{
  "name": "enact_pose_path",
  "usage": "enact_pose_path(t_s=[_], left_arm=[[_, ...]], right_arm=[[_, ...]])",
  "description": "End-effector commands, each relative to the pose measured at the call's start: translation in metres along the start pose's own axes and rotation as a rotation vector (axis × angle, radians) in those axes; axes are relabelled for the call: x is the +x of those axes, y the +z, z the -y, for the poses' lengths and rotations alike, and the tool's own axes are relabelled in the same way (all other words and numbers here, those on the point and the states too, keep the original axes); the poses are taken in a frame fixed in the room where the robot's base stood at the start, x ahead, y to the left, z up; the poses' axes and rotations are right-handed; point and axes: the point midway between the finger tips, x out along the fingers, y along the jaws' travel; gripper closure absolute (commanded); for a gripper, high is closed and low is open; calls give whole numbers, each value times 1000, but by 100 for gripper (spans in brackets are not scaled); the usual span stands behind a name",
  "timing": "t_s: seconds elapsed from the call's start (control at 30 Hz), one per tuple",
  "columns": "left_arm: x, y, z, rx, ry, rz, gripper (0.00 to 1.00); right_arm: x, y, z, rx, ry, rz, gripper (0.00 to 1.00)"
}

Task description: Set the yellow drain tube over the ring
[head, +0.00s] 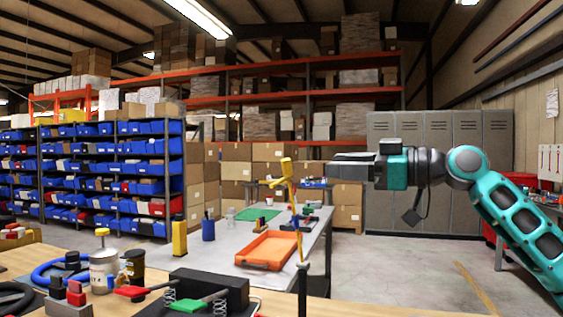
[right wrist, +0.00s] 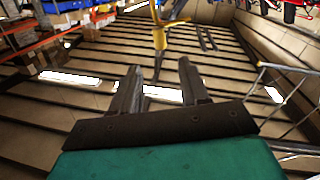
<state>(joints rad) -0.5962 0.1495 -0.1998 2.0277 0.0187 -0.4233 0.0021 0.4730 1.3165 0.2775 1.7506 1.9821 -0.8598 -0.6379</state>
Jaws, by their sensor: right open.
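A yellow upright piece (head: 286,168), which looks like the drain tube, stands left of my right gripper at the grey table's right side. It leads down into a thin yellow and blue post, and I cannot tell where one ends. In the right wrist view the yellow piece (right wrist: 159,38) lies beyond the fingertips, apart from them. My right gripper (head: 348,157) is level, pointing left, and in the wrist view its two fingers (right wrist: 160,80) are spread with nothing between them. I cannot make out the ring for certain. My left gripper is not in view.
The grey table (head: 228,240) holds an orange tray (head: 268,250), a green mat (head: 258,215) and a blue cup (head: 208,229). A wooden bench (head: 380,308) in front carries a jar (head: 103,270), a blue coil (head: 58,268) and a black fixture (head: 210,291). Floor is clear at right.

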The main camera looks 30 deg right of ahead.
Motion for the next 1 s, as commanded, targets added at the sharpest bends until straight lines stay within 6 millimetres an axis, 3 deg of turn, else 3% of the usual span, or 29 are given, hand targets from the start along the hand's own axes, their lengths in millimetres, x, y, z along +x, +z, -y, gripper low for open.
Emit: enact_pose_path(t_s=[0.23,0.7,1.0], left_arm=[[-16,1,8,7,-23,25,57],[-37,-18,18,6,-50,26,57],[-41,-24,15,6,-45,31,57]], right_arm=[[30,-6,-2,2,0,-2,55],[93,-5,0,2,-1,-3,55],[116,-1,0,2,1,0,55]])
